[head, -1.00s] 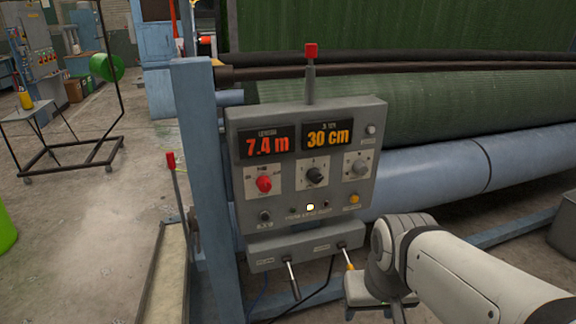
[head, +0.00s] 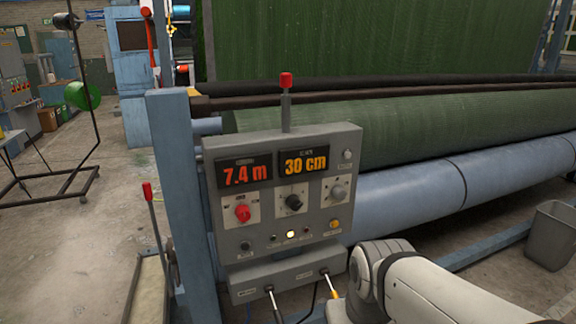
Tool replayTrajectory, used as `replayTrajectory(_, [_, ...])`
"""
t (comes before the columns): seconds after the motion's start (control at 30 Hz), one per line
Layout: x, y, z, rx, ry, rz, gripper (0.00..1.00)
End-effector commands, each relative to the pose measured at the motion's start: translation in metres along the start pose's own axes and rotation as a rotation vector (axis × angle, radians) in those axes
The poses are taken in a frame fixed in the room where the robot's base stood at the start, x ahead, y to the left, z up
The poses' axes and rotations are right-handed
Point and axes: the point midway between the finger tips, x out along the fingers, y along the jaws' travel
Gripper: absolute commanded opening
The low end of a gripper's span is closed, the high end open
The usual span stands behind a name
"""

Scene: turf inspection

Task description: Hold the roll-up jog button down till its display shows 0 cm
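The grey control box (head: 262,222) is mounted at the end of the turf machine. Its left display (head: 244,173) reads 7.4 m in red, and its right display (head: 304,161) reads 30 cm in orange. Below them are a red knob (head: 242,213), a black knob (head: 293,202) and a grey knob (head: 338,192). A black button (head: 246,246) sits at lower left and an orange button (head: 334,224) at lower right. A small white lamp (head: 290,234) is lit between them. The labels are too small to read. My pale arm enters at lower right; my gripper is out of view.
A red-tipped lever (head: 286,100) stands above the box, and another (head: 150,215) stands left of the blue post (head: 178,200). A green turf roll (head: 400,112) lies behind. A grey bin (head: 549,236) stands at right. Open concrete floor lies to the left.

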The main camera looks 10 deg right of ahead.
Motion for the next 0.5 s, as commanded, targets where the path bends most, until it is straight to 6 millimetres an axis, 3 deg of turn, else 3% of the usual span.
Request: replayTrajectory(0.5, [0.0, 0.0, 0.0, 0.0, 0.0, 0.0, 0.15])
